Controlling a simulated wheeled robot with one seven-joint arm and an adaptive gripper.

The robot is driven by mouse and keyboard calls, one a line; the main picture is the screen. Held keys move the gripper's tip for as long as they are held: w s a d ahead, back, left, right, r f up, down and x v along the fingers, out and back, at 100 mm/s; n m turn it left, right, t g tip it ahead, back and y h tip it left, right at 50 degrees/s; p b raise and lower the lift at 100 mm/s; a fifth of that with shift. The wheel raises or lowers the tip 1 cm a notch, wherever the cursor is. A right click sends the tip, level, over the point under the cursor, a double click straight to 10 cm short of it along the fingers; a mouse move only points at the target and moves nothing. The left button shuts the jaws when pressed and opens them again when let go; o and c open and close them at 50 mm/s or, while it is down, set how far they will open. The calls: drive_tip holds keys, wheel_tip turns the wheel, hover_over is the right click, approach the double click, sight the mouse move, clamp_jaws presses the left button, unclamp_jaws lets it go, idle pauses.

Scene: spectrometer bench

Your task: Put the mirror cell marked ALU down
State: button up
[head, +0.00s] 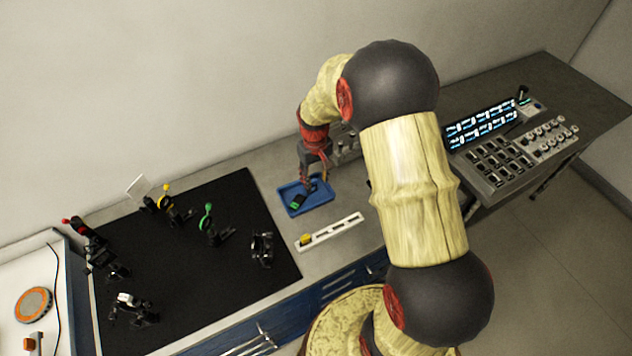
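My gripper (316,178) points down over a blue tray (325,196) on the grey bench. Its fingers reach down to about the tray's level, and a dark shape shows at the fingertips. I cannot tell whether this is a held part or one lying in the tray. A small dark part with a green face (298,201) lies in the left of the tray, just beside the fingers. No ALU marking is readable at this size, so I cannot tell which piece is the mirror cell.
A black mat (190,275) left of the tray carries several optical mounts, including a green-topped one (208,218) and a dark one (262,248) near its right edge. A white slotted rack (332,232) with a yellow piece (305,239) lies in front of the tray. A control console (505,155) stands right.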

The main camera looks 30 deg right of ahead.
wheel_tip(320, 180, up, 10)
drive_tip(key=shift+a+f, duration=0.1)
drive_tip(key=shift+f, duration=0.05)
wheel_tip(320, 180, up, 10)
drive_tip(key=t, duration=0.2)
hover_over(315, 179)
drive_tip(key=s+a, duration=0.4)
drive_tip(key=s+a+r+t, duration=0.1)
drive_tip(key=s+a+r, duration=0.1)
drive_tip(key=s, duration=0.4)
drive_tip(key=s+a+r+t, duration=0.1)
drive_tip(key=s+a+r, duration=0.1)
drive_tip(key=s+r, duration=0.3)
drive_tip(key=s+a+r+t, duration=0.1)
drive_tip(key=s+a+r, duration=0.2)
drive_tip(key=s, duration=0.5)
drive_tip(key=shift+s+r+t, duration=0.25)
drive_tip(key=shift+s+t, duration=0.05)
